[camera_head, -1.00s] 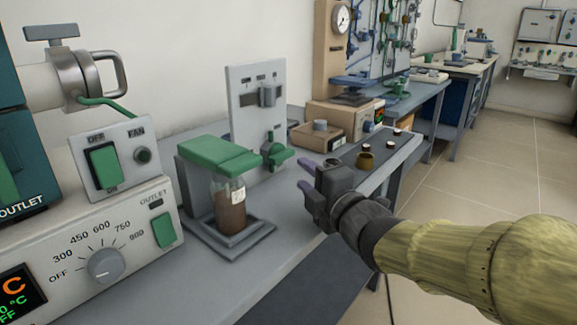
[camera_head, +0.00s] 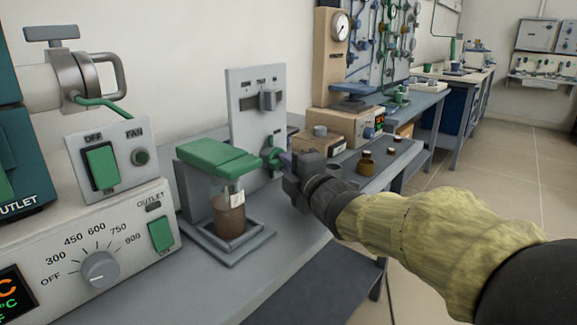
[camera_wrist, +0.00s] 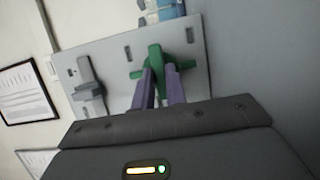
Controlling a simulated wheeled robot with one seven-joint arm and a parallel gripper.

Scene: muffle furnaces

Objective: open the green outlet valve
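The green valve (camera_head: 271,156) is on the lower part of an upright grey panel (camera_head: 242,105), beside a green-topped stand. Its handle also shows in the wrist view (camera_wrist: 155,54), with arms reaching out to both sides. My gripper (camera_head: 284,163) is at the valve, coming from the right. In the wrist view its two purple fingers (camera_wrist: 160,84) are apart, with part of the green handle between their tips. I cannot tell whether they touch it. My gripper partly hides the valve in the head view.
A grey knob (camera_head: 267,101) sits higher on the same panel. A green-topped stand (camera_head: 218,158) holding a brown-filled bottle (camera_head: 229,211) is close on the left. A furnace control box (camera_head: 110,240) is at front left. Small jars (camera_head: 366,163) stand behind my gripper.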

